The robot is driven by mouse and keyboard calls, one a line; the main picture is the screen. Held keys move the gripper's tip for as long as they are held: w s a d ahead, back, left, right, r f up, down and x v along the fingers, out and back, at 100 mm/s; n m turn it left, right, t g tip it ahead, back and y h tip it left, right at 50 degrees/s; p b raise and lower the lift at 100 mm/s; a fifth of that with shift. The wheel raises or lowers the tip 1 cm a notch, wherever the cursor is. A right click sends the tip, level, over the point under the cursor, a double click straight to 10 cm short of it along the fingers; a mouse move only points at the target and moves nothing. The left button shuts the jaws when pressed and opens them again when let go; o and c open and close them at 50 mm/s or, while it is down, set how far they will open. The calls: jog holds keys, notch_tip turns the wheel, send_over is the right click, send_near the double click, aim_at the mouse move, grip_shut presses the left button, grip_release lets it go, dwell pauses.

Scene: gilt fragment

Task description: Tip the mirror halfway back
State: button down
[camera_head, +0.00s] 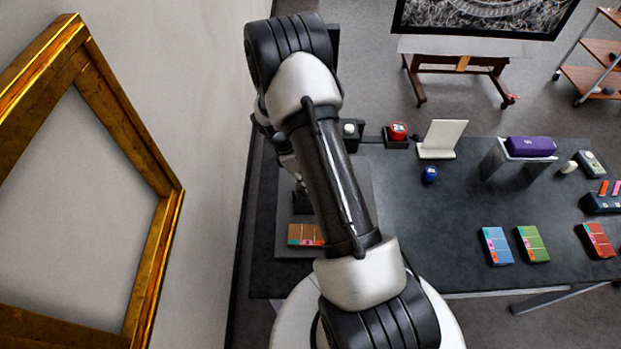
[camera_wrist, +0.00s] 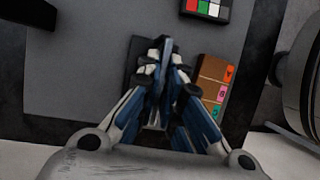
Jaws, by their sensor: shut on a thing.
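My gripper (camera_wrist: 160,48) shows in the wrist view with its fingers closed together on something thin, over the grey mat. A dark upright piece (camera_wrist: 136,62) shows just left of the fingers; it looks like part of the mirror, mostly hidden by the fingers. Its tilt cannot be read here. In the camera_head view my own arm covers the gripper and the mirror.
A brown block with coloured tags (camera_wrist: 211,82) lies close right of the fingers; a colour chart (camera_wrist: 206,8) lies beyond. On the dark table (camera_head: 400,210) stand a red button box (camera_head: 397,134), a pale leaning panel (camera_head: 442,138) and coloured cards. A gilt frame (camera_head: 160,255) is at left.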

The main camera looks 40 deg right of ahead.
jog(key=shift+w+d+f+n+g+y+b, duration=0.2)
jog(key=shift+w+d+g+y+b, duration=0.15)
jog(key=shift+g+y+b, duration=0.4)
jog(key=shift+w+d+f+n+g+y+b, duration=0.25)
jog(key=shift+w+g+y+b, duration=0.15)
jog(key=shift+g, duration=0.55)
jog(key=shift+r, duration=0.1)
jog(key=c, duration=1.8)
grip_release()
jog(key=shift+o, duration=0.2)
jog(key=shift+r, duration=0.15)
